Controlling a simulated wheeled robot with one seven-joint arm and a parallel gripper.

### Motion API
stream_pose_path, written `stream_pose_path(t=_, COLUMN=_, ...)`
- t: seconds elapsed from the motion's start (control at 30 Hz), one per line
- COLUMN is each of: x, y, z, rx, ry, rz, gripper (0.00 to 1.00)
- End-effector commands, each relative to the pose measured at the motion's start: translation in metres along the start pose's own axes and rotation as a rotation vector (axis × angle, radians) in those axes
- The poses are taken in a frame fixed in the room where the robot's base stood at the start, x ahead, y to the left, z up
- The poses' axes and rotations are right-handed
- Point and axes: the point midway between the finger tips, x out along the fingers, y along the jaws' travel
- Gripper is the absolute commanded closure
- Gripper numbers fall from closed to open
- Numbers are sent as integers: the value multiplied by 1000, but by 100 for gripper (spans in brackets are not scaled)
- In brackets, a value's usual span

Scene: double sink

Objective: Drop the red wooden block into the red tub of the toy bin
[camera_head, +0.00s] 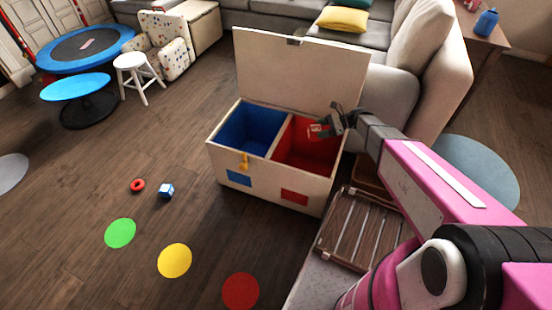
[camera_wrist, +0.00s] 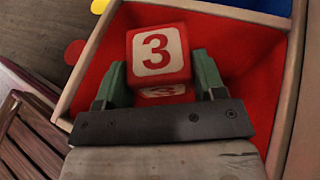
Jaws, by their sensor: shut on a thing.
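The red wooden block (camera_wrist: 158,54) has a white face with a red number 3. It is between the two green fingertips of my gripper (camera_wrist: 160,80) in the wrist view, and the gripper is shut on it. In the head view my gripper (camera_head: 330,124) is over the right half of the toy bin (camera_head: 262,180), with the block (camera_head: 316,130) at its tip. The red tub (camera_head: 297,155) is the bin's right compartment; it also surrounds the block in the wrist view (camera_wrist: 235,55). The exact height of the block above the tub floor is hard to tell.
The blue tub (camera_head: 247,128) is the bin's left compartment, behind a divider. The bin's lid (camera_head: 300,68) stands open at the back. A slatted wooden rack (camera_head: 350,230) lies at the right front. A red ring (camera_head: 137,185) and a blue block (camera_head: 166,190) lie on the floor.

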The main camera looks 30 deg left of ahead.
Motion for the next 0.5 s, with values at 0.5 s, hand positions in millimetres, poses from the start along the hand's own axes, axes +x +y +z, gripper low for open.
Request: stream_pose_path(t=0.5, x=18, y=-1, z=-45, rx=0, ry=0, rz=-1, gripper=61)
